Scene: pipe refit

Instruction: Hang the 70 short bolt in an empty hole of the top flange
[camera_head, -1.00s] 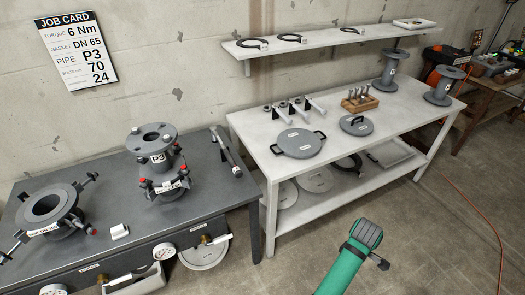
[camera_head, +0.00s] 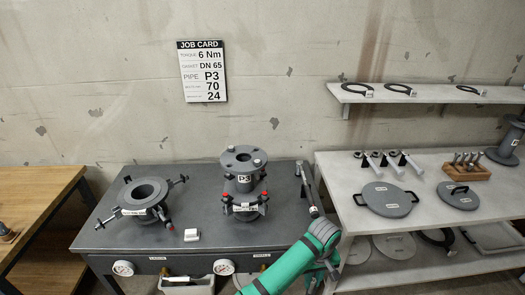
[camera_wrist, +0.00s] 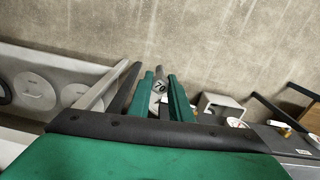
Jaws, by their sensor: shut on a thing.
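My gripper (camera_wrist: 160,82) is shut on the short bolt (camera_wrist: 159,87), which has a round tag reading 70 between the green fingers in the wrist view. In the head view the wrist is at the bottom centre, in front of the bench, and the bolt cannot be made out. The top flange (camera_head: 243,158) is the grey ring on top of the P3 pipe (camera_head: 244,182), which stands upright on the dark bench. Small dark holes and pale spots show on its face; I cannot tell which holes are empty. My gripper is apart from it, lower and to the right.
A torque wrench (camera_head: 308,188) lies on the dark bench (camera_head: 110,238) right of the pipe. The white table (camera_head: 350,222) on the right holds lids and a bolt rack (camera_head: 463,172).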

